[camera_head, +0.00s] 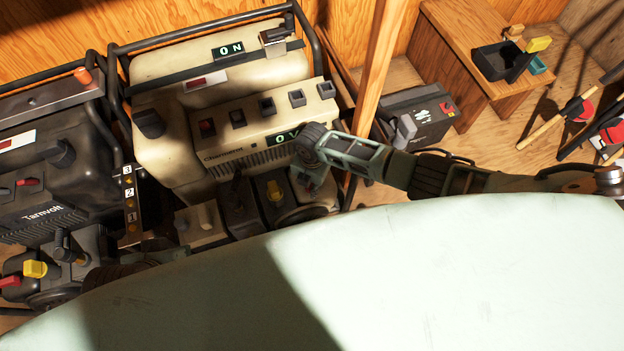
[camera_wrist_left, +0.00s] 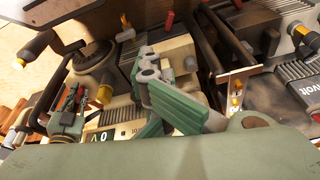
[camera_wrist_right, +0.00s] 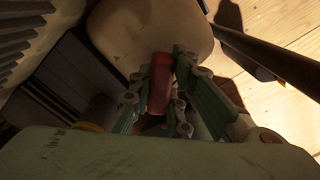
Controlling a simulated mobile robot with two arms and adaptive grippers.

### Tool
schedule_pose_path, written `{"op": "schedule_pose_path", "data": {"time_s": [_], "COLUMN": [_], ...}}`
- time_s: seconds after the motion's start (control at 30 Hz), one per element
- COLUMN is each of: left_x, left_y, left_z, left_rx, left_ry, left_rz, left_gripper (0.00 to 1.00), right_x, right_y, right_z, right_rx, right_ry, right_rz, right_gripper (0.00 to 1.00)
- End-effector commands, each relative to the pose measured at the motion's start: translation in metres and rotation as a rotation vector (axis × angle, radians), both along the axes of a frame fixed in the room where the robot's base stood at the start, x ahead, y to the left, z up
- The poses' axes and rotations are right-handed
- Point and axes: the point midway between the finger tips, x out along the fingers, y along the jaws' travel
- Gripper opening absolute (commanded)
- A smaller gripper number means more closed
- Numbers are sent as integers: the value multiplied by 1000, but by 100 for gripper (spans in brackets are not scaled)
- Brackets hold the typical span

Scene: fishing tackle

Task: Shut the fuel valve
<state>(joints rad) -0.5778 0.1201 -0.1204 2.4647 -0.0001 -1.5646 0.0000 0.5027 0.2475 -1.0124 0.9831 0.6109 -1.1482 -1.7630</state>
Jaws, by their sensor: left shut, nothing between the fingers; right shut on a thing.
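The cream generator (camera_head: 165,165) stands in the middle of the head view, with a panel of switches (camera_head: 268,106) and an ON label (camera_head: 228,51). My right gripper (camera_head: 312,178) is at its lower right corner. In the right wrist view my right gripper (camera_wrist_right: 162,100) is shut on a red handle (camera_wrist_right: 160,75) beside a cream rounded body. The handle is hidden in the head view, and I cannot tell from its shape whether it is the fuel valve. My left gripper (camera_wrist_left: 190,105) is shut and empty above the generators in the left wrist view.
A dark Tarnvolt generator (camera_head: 55,165) stands close on the left. A wooden post (camera_head: 376,80), a battery box (camera_head: 420,115) and a wooden bench (camera_head: 470,45) are to the right. Black tube frames surround the generators.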

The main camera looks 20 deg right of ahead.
Motion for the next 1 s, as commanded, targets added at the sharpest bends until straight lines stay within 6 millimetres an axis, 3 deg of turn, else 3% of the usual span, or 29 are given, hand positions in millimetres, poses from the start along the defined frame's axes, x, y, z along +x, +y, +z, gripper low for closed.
{"op": "schedule_pose_path", "data": {"time_s": [0.1,0.5,1.0], "left_x": [5,13,11], "left_y": [-1,-3,-4], "left_z": [-22,-75,-113], "left_rx": [1,1,2], "left_ry": [20,46,63], "left_rz": [-1,-6,-9], "left_gripper": [0,0,0], "right_x": [1,1,2], "right_y": [0,0,-1], "right_z": [3,2,1], "right_rx": [-1,0,-2], "right_ry": [-1,-1,-2], "right_rz": [-113,-484,-775], "right_gripper": [0,0,0]}}
